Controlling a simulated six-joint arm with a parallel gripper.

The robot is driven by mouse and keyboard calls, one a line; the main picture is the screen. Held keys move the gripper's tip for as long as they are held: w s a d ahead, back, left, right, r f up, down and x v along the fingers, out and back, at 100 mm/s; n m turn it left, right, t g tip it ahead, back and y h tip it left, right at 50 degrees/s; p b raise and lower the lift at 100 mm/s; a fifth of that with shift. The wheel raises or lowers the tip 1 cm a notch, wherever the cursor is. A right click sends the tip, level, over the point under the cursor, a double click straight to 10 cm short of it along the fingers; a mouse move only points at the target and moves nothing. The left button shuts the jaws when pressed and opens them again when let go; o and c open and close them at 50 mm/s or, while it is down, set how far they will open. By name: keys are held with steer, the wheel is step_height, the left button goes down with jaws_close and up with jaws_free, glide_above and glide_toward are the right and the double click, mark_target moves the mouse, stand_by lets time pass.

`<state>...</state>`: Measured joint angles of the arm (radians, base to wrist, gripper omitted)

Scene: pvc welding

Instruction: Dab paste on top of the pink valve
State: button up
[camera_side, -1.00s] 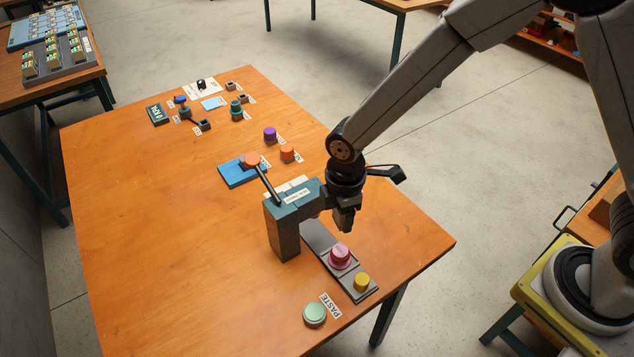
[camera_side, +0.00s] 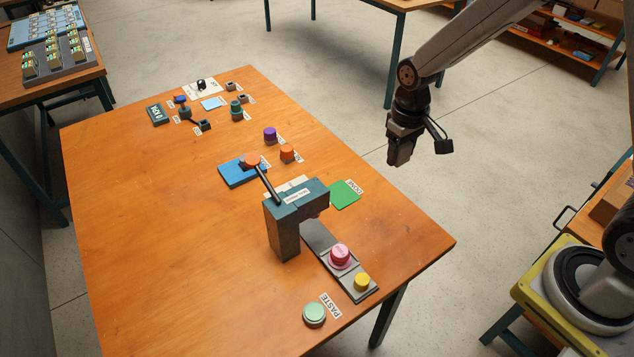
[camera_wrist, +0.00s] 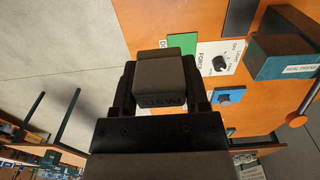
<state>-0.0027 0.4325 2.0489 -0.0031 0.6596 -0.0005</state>
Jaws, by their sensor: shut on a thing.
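The pink valve (camera_side: 340,256) stands upright on the grey strip in front of the teal press in the side view. The pale green paste pot (camera_side: 314,314) stands near the table's front edge, beside a PASTE label (camera_side: 329,305). My gripper (camera_side: 400,155) is raised to the right of the table, clear of valve and pot. The tool's far end is hidden there. Neither valve nor pot can be made out in the wrist view.
The teal press (camera_side: 290,218), with its lever, stands behind the pink valve. A yellow part (camera_side: 362,282) shares the grey strip (camera_side: 320,239).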

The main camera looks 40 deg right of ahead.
steer(key=shift+a+f, duration=0.15)
steer(key=shift+a, duration=0.25)
steer(key=a+f, duration=0.3)
steer(key=a, duration=0.5)
steer(key=s+a+f, duration=0.1)
steer(key=a+f, duration=0.2)
steer(key=a, duration=0.5)
steer(key=shift+s+f, duration=0.1)
steer(key=shift+f, duration=0.05)
